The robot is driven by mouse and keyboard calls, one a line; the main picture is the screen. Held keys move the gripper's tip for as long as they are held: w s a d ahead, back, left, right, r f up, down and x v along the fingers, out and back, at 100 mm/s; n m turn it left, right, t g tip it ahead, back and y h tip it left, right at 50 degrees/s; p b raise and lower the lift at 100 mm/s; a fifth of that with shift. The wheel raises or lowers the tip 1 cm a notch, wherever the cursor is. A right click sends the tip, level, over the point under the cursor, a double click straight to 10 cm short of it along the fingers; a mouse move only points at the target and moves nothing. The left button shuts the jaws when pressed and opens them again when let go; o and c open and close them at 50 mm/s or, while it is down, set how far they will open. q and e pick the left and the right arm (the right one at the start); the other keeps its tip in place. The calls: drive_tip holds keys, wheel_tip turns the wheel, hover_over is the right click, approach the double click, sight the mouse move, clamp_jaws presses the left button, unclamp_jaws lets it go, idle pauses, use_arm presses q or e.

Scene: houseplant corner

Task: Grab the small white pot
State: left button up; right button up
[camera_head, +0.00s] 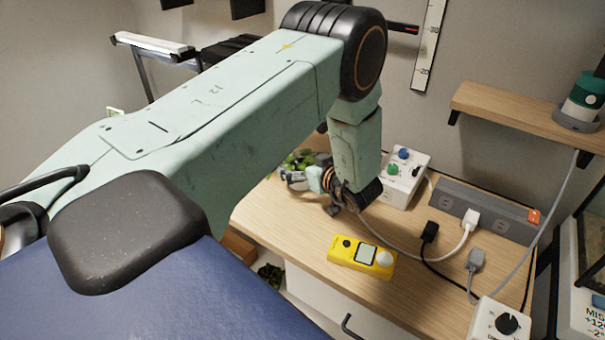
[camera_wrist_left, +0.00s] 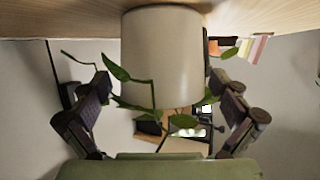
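The small white pot (camera_wrist_left: 162,60) fills the middle of the left wrist view, with thin green stems and leaves (camera_wrist_left: 118,72) around it. That view looks upside down, with the wooden table top (camera_wrist_left: 60,18) along its upper edge. My left gripper (camera_wrist_left: 162,112) is open, one finger on each side of the pot, with gaps between fingers and pot. In the head view my left gripper (camera_head: 302,180) is low over the table's left part, beside green leaves (camera_head: 298,160); the arm largely hides the pot there. My right gripper is not in view.
A yellow meter (camera_head: 361,257) lies near the table's front edge. Behind stand a white box with knobs (camera_head: 402,178) and a grey power strip (camera_head: 480,208) with plugs and cables. A white dial box (camera_head: 497,322) is at lower right.

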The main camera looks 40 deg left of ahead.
use_arm(q)
drive_tip(key=shift+s+a, duration=0.2)
drive_tip(key=shift+a, duration=0.05)
drive_tip(key=c, duration=0.5)
drive_tip(key=shift+w+d, duration=0.1)
drive_tip(key=shift+d, duration=0.1)
drive_tip(key=c, duration=0.4)
drive_tip(key=shift+a, duration=0.15)
drive_tip(key=c, duration=0.4)
drive_tip(key=shift+c, duration=0.2)
